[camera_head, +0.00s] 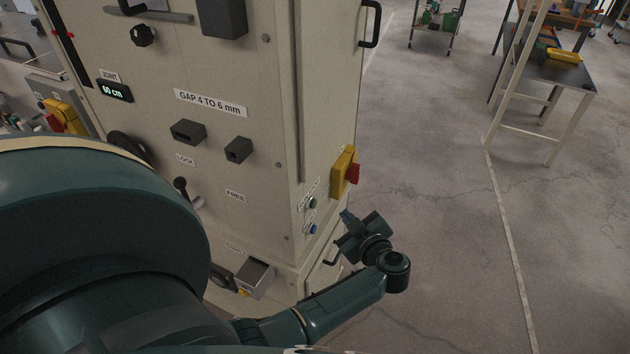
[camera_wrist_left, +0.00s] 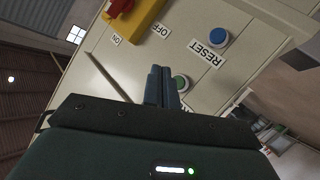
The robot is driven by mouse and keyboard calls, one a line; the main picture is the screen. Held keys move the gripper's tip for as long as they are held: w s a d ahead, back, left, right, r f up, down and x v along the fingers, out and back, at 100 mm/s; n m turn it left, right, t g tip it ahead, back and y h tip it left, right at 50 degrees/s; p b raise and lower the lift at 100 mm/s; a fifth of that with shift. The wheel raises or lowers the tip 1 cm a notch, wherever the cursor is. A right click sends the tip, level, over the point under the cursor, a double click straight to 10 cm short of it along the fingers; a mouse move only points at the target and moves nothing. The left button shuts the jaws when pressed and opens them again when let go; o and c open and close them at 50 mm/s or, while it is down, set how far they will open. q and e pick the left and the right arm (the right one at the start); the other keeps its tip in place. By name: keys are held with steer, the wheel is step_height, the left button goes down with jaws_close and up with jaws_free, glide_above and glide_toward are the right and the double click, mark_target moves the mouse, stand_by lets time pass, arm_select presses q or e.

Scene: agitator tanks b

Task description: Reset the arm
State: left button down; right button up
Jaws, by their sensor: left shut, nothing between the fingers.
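My left gripper (camera_head: 346,216) is shut and empty, just right of the cream cabinet's side face. Its closed fingers (camera_wrist_left: 160,85) point toward the button panel in the left wrist view. A blue button (camera_head: 311,228) sits low on that face; in the left wrist view the blue button (camera_wrist_left: 218,38) is beside a RESET label (camera_wrist_left: 207,54). A green button (camera_head: 312,202) is above it in the head view; the green button (camera_wrist_left: 180,82) is partly behind the fingers in the wrist view. I see no contact with either button. My right gripper is not in view.
A yellow and red switch (camera_head: 345,172) projects from the cabinet (camera_head: 325,120) above the buttons. Open floor (camera_head: 440,170) lies right, with a workbench (camera_head: 550,75) farther back.

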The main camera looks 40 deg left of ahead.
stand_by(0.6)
arm_select(q)
steer(key=s+d+r+m+t+h, duration=0.2)
steer(key=s+d+m+t+h, duration=0.1)
steer(key=d+m+t+h, duration=0.3)
steer(key=s+d+r+m+t+h, duration=0.1)
steer(key=s+d+m+t+h, duration=0.2)
steer(key=d+m+t+h, duration=0.4)
steer(key=s+f+m+g+h, duration=0.2)
steer(key=s+f+m+g, duration=0.5)
steer(key=s+g, duration=0.3)
steer(key=s+f, duration=0.1)
steer(key=s, duration=0.2)
steer(key=shift+s+a+f, duration=0.2)
steer(key=shift+s+f, duration=0.1)
steer(key=shift+f, duration=0.05)
